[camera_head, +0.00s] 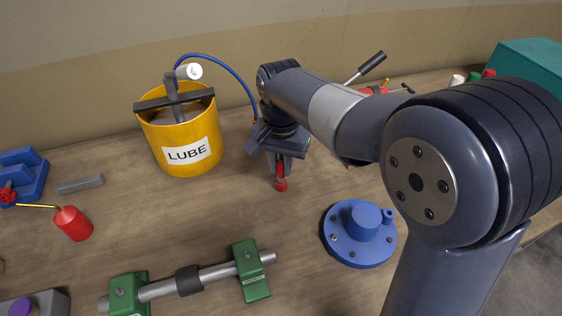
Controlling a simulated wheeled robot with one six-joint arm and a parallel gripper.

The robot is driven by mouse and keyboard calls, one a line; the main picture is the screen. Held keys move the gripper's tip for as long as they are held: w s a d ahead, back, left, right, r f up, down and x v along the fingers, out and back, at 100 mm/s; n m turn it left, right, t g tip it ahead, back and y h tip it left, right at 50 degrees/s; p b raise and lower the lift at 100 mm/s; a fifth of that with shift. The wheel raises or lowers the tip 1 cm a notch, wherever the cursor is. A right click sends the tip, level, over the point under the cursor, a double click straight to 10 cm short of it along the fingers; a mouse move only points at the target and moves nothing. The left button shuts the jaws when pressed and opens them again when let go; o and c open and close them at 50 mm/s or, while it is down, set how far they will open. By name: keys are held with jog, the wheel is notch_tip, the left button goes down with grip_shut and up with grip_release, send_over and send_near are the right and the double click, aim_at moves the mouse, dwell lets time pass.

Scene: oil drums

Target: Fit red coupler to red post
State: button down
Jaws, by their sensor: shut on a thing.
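My gripper (279,168) points down over the middle of the workbench, right of the yellow lube bucket. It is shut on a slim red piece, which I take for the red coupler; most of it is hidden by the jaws. A wider red end (281,185) shows just below the jaws, close to the bench top. I cannot tell whether this end is part of the coupler or the red post, nor whether two red parts touch. A blue hose (222,62) arcs from the bucket's pump and passes out of sight behind my gripper.
The yellow bucket (183,135) stands close left of my gripper. A blue flanged cover (359,236) lies to the right. A shaft in green blocks (205,276) lies in front, and a red oil can (73,223) at left. A teal box (530,62) stands at back right.

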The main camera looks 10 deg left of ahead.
aim_at(281, 163)
jog(key=shift+f, duration=0.25)
jog(key=c, duration=1.2)
grip_release()
jog(key=shift+c, duration=0.2)
notch_tip(281, 163, up, 11)
jog(key=shift+f+p, duration=0.1)
jog(key=shift+p, duration=0.25)
